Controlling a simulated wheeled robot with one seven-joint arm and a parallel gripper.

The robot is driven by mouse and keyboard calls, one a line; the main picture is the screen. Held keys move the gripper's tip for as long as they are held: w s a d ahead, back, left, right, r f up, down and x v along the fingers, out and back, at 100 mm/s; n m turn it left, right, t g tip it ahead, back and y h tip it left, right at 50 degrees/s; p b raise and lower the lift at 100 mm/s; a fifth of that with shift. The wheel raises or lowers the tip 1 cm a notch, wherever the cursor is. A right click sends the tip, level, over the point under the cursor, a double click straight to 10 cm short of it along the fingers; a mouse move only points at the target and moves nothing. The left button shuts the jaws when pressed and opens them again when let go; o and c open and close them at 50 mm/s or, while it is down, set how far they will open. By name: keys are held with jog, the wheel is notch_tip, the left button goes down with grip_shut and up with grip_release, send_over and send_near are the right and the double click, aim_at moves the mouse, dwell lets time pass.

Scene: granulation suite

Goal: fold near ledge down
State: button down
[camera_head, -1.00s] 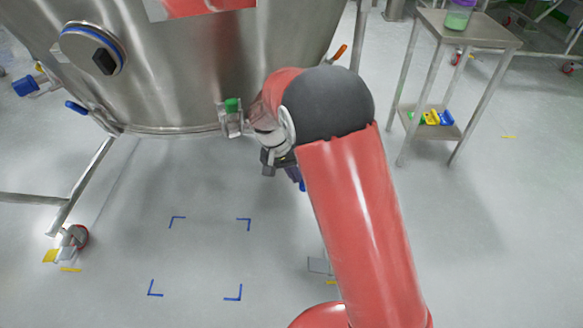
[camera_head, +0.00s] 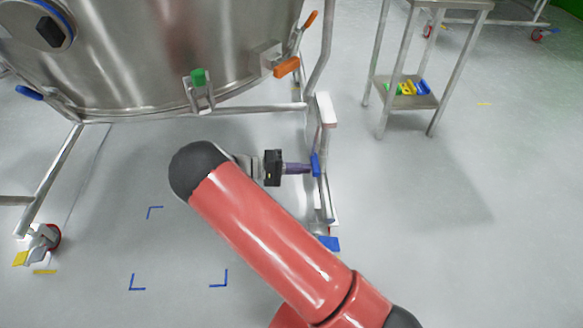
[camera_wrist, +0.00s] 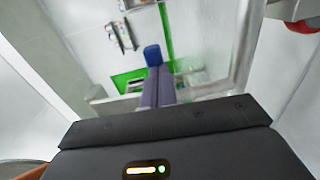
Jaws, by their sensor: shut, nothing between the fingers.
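My gripper (camera_head: 306,168) is shut and empty, its purple fingers pointing right. The fingertips are beside a small blue piece (camera_head: 316,165) on the right leg of the vessel's frame; I cannot tell whether they touch. The wrist view shows the closed fingers (camera_wrist: 157,88) with the blue piece (camera_wrist: 152,55) at their tips. A pale narrow plate (camera_head: 327,110) sits on the upper part of that leg, seen nearly edge-on. I cannot tell whether this plate is the near ledge, or how it is folded.
The steel vessel (camera_head: 150,60) stands on a tube frame, with an orange-handled valve (camera_head: 286,67) and a green-topped clamp (camera_head: 198,78). A blue pedal (camera_head: 328,243) is at the caster. A steel side table (camera_head: 410,100) stands at right. The floor between is clear.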

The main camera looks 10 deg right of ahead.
jog(key=shift+d+f, duration=0.3)
jog(key=shift+d, duration=0.5)
jog(key=shift+s+d, duration=0.1)
